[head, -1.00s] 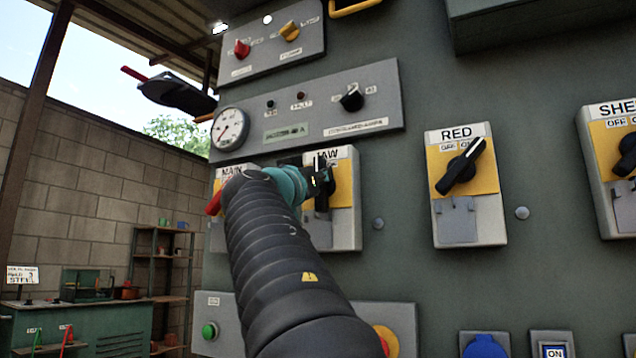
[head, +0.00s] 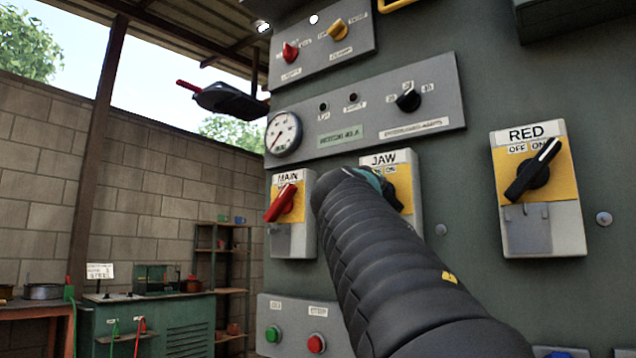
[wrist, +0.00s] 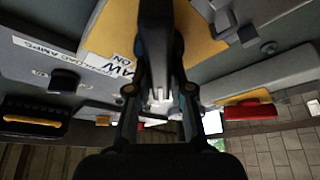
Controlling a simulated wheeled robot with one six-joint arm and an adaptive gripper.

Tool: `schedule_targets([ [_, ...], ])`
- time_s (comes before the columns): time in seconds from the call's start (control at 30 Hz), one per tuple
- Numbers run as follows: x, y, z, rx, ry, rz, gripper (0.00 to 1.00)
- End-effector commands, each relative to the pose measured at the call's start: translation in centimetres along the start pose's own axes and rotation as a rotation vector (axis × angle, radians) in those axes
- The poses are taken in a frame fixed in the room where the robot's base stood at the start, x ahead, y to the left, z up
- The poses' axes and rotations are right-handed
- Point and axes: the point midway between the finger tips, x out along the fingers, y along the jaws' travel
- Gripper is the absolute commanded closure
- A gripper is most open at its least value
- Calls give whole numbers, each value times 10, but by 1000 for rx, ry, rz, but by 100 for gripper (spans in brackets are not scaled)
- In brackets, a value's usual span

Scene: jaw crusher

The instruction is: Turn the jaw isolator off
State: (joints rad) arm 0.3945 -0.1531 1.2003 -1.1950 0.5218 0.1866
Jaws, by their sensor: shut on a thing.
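The JAW isolator (head: 410,228) is a grey box with a yellow plate and a black rotary handle on the panel. Its JAW label shows at the top in the head view, with the "ON" mark partly visible. In the wrist view the yellow plate (wrist: 204,38) and JAW label (wrist: 118,66) are close in front. My gripper (wrist: 160,88) is at the plate, shut on the black handle, which is dark and hard to separate from the fingers. The head view hides the fingertips behind my arm.
The MAIN isolator (head: 291,238) with a red handle is just left of JAW. The RED isolator (head: 545,235) with a slanted black handle is to the right. A gauge (head: 284,134) and knob panel (head: 366,112) are above. Green and red buttons (head: 316,343) are below.

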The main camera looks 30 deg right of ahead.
Motion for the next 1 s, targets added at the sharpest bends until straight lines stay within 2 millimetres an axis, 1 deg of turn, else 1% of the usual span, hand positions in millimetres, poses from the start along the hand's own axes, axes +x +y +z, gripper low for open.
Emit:
schedule_targets([
  [0.03,0,3,-1,-12,1,0,100],
  [0.57,0,2,0,-34,0,-9,100],
  [0.6,0,1,0,-34,0,-9,74],
  [0.67,0,1,0,-33,0,-9,59],
  [0.7,0,1,0,-33,0,-10,54],
  [1.0,-1,0,-1,-31,1,-13,54],
])
